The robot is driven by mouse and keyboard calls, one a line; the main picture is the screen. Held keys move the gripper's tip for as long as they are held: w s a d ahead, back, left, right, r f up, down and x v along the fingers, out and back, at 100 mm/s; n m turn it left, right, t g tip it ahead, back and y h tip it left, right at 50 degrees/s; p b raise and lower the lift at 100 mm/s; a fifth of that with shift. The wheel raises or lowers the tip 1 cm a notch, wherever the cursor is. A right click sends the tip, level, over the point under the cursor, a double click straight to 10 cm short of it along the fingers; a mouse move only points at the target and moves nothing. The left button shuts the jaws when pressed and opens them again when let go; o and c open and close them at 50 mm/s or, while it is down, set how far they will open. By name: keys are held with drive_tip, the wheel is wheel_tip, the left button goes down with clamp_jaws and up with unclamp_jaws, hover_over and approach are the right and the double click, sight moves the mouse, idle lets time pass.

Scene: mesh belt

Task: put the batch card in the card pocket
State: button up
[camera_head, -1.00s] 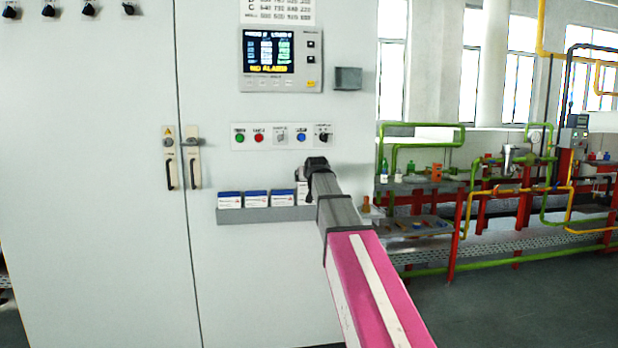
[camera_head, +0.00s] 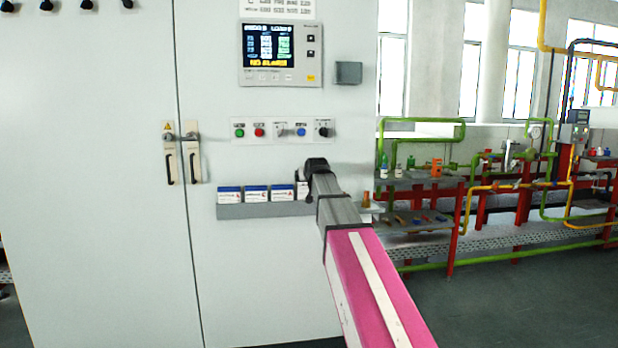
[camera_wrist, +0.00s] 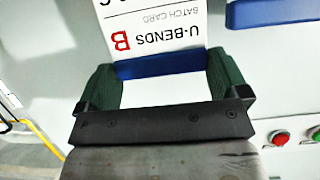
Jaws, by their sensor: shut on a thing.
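My gripper (camera_head: 304,181) is at the right end of the grey card rack (camera_head: 262,211) on the cabinet front. In the wrist view its green fingers (camera_wrist: 160,68) are shut on the batch card (camera_wrist: 168,36), one at each side edge near the card's blue band. The card is white and reads U-BENDS, BATCH CARD, with a red B, upside down in that view. Its far end runs out of the frame, so I cannot tell whether it sits in the rack. A small grey box, apparently the card pocket (camera_head: 348,73), is higher on the cabinet, right of the display.
Several white cards with blue bands (camera_head: 255,194) stand in the rack left of my gripper. A button row (camera_head: 282,131) and a display panel (camera_head: 281,54) are above. Shelves with bottles and pipes (camera_head: 420,170) lie to the right. The cabinet face around the pocket is clear.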

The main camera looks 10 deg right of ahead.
drive_tip(key=shift+f, duration=1.5)
drive_tip(key=o, duration=0.8)
drive_tip(key=shift+s, duration=0.1)
approach(308, 185)
drive_tip(key=shift+v, duration=1.2)
drive_tip(key=shift+d, duration=0.1)
